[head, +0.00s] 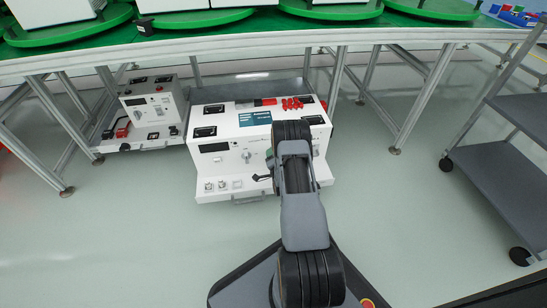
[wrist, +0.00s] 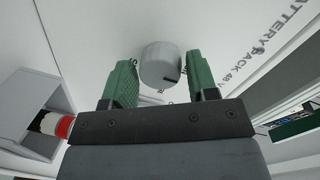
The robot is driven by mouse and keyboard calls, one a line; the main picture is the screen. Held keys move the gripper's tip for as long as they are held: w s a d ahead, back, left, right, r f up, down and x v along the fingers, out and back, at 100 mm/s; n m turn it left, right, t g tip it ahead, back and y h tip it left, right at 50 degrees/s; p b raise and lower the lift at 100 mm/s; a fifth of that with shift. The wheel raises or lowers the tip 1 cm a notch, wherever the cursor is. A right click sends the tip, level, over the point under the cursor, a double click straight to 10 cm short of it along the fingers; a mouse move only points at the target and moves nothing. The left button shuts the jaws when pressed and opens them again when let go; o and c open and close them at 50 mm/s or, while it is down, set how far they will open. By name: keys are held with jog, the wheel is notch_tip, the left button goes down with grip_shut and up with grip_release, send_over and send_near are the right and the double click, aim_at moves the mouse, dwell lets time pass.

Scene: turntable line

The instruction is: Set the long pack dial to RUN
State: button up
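The gripper is mostly hidden behind my arm in the head view.
A smaller grey unit (head: 152,108) stands left of the long pack. Red parts (head: 291,103) sit on top of the pack. Metal bench legs (head: 362,92) stand around, and a grey cart (head: 497,150) is at right. Printed "BATTERY PACK 48 V" shows beside the dial in the wrist view.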

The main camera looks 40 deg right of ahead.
jog(key=shift+o, duration=1.2)
jog(key=p+v, duration=0.5)
jog(key=v, duration=0.8)
jog(key=shift+s, duration=0.4)
jog(key=shift+a+r, duration=0.1)
jog(key=shift+a, duration=0.05)
jog(key=shift+w+r, duration=0.1)
